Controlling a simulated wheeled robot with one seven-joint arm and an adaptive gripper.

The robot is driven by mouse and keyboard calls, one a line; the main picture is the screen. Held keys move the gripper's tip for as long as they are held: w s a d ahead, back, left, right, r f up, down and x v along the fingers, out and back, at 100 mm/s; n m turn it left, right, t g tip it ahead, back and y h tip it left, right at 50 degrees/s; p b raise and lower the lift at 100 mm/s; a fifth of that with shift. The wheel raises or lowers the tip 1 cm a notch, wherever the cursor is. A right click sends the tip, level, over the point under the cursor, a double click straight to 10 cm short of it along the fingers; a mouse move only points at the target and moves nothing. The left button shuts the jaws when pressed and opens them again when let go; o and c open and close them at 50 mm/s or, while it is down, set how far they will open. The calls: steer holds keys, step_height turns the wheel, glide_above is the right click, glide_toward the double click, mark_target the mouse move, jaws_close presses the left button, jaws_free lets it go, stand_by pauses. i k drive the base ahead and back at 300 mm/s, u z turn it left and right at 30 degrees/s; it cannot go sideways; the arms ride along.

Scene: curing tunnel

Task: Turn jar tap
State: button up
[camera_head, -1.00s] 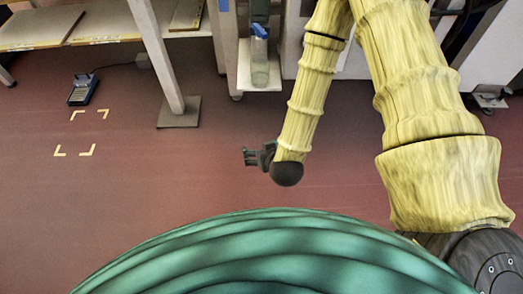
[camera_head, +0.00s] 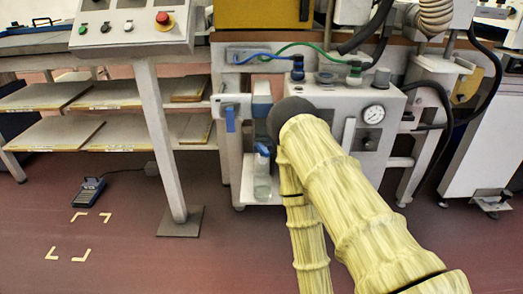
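A clear jar (camera_head: 262,182) stands on a small white shelf at the left side of the grey-white machine. A blue tap-like piece (camera_head: 262,150) shows just above the jar. A second blue lever (camera_head: 230,119) hangs from a white bracket higher and to the left. I cannot tell which blue part is the jar tap. My arm rises from the lower right, bends at a dark joint just right of the jar, and runs down to the bottom edge. My gripper is not in view. The arm hides part of the machine front right of the jar.
The machine front (camera_head: 390,140) carries a gauge (camera_head: 374,113). Blue and green hoses run above. A control panel (camera_head: 131,26) on a slanted post (camera_head: 160,140) stands left. A foot pedal (camera_head: 88,192) lies on the red floor, which is clear at lower left.

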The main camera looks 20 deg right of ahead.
mark_target(263, 150)
steer(key=u, duration=0.55)
steer(key=k, duration=1.25)
steer(key=u, duration=0.6)
steer(key=i, duration=0.9)
steer(key=z, duration=0.65)
